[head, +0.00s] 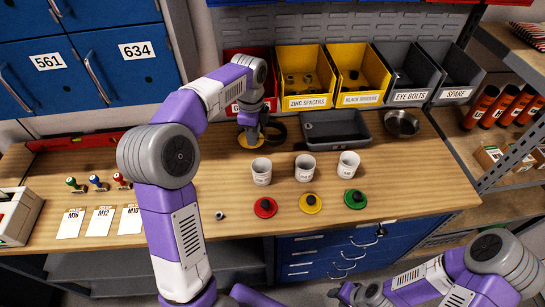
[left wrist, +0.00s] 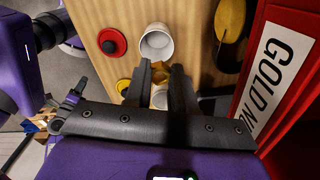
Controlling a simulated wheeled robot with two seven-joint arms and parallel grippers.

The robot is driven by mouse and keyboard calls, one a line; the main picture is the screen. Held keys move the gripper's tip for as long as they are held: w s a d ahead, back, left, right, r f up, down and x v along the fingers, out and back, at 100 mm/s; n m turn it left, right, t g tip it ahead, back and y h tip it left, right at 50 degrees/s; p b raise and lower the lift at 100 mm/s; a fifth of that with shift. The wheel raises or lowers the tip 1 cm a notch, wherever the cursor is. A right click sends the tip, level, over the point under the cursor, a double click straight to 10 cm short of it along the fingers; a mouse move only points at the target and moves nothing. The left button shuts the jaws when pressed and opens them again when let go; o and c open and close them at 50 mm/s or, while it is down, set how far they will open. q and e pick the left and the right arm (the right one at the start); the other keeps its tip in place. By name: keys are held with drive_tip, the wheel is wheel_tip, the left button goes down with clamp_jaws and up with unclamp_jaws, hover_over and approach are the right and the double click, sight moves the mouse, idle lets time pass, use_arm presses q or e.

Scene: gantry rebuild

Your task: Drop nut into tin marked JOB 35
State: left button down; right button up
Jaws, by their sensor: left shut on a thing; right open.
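Three white tins stand in a row on the wooden bench: a left tin (head: 261,173), a middle tin (head: 305,168) and a right tin (head: 348,165). Their labels are too small to read. My left gripper (head: 250,132) is above the back of the bench, behind and left of the tins. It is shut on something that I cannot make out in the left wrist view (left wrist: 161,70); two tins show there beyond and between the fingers. A small grey nut-like piece (head: 219,215) lies near the bench's front edge. My right gripper (head: 345,292) is open, low in front of the bench.
Red (head: 265,208), yellow (head: 311,203) and green (head: 355,199) lids lie before the tins. Bins line the back, including a red one (left wrist: 283,60) marked GOLD. A grey tray (head: 335,142) and metal bowl (head: 401,123) stand behind. Stamps and cards are at left.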

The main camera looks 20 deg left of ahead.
use_arm(q)
drive_tip(key=shift+r, duration=0.1)
drive_tip(key=shift+s, duration=0.1)
drive_tip(key=shift+s+f+b, duration=0.2)
drive_tip(key=shift+f+b, duration=0.5)
drive_tip(key=shift+b, duration=0.15)
wheel_tip(320, 180, down, 4)
drive_tip(key=b, duration=0.4)
drive_tip(key=shift+f, duration=0.25)
drive_tip(key=shift+r, duration=0.1)
drive_tip(key=c, duration=0.9)
unclamp_jaws()
drive_tip(key=shift+o, duration=0.2)
wheel_tip(320, 180, up, 8)
drive_tip(key=shift+f+p, duration=0.2)
drive_tip(key=shift+p, duration=0.85)
